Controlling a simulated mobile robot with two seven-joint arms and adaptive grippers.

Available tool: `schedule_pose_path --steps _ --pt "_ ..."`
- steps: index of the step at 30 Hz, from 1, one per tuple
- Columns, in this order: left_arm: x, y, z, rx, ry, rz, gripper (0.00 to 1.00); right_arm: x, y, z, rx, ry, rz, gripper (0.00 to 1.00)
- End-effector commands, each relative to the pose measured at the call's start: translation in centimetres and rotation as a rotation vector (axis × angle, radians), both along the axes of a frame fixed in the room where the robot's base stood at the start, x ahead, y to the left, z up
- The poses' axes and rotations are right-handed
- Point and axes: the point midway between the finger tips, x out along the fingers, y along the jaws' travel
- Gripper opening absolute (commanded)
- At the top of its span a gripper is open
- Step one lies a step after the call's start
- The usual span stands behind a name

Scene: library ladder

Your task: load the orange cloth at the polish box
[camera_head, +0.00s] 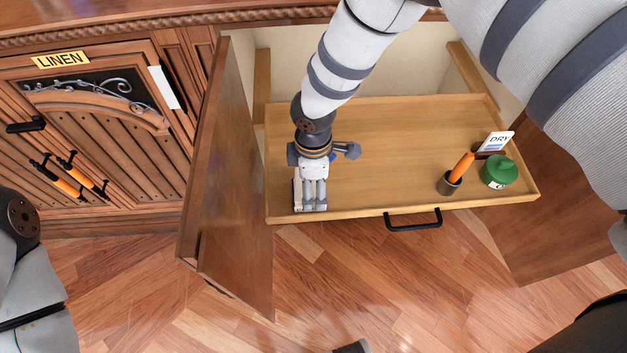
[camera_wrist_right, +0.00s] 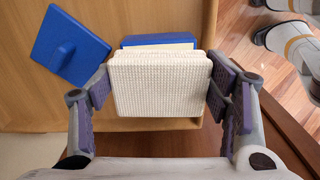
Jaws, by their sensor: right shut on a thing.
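My right gripper (camera_head: 311,200) reaches down into the front left corner of the pulled-out wooden drawer. In the right wrist view my right gripper (camera_wrist_right: 160,85) is shut on a white waffle-textured pad (camera_wrist_right: 160,86), held between its two fingers. Just behind the pad is a blue box (camera_wrist_right: 160,40), mostly hidden by it, with a pale edge or filling showing. A blue lid with a raised grip (camera_wrist_right: 64,50) lies beside it on the wood. I see no plainly orange cloth. My left gripper is out of view.
An open cabinet door (camera_head: 232,180) stands close left. Orange-handled items (camera_head: 70,180) hang below the LINEN sign (camera_head: 60,60).

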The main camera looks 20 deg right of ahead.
Motion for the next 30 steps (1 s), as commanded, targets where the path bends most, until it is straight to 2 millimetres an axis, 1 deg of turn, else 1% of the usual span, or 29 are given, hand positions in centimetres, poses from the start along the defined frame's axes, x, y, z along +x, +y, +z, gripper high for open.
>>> schedule_pose_path --steps 2,5,9,22,24,30 --pt "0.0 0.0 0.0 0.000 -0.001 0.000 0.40 -0.1 0.0 0.0 0.000 0.002 0.000 0.48" --pt "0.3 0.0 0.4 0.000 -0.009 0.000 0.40 -0.1 0.0 0.7 0.000 0.000 0.000 0.48" --pt "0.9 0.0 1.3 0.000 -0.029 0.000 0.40 0.1 0.0 2.4 0.000 -0.003 0.000 0.48" --pt "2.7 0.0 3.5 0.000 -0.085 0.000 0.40 0.1 0.0 6.9 0.000 -0.004 -0.001 0.48" --pt "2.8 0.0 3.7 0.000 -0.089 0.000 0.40 0.0 0.0 7.2 0.000 -0.002 -0.001 0.48" --pt "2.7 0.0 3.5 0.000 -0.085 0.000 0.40 -0.1 0.0 6.9 0.000 0.002 0.000 0.48"
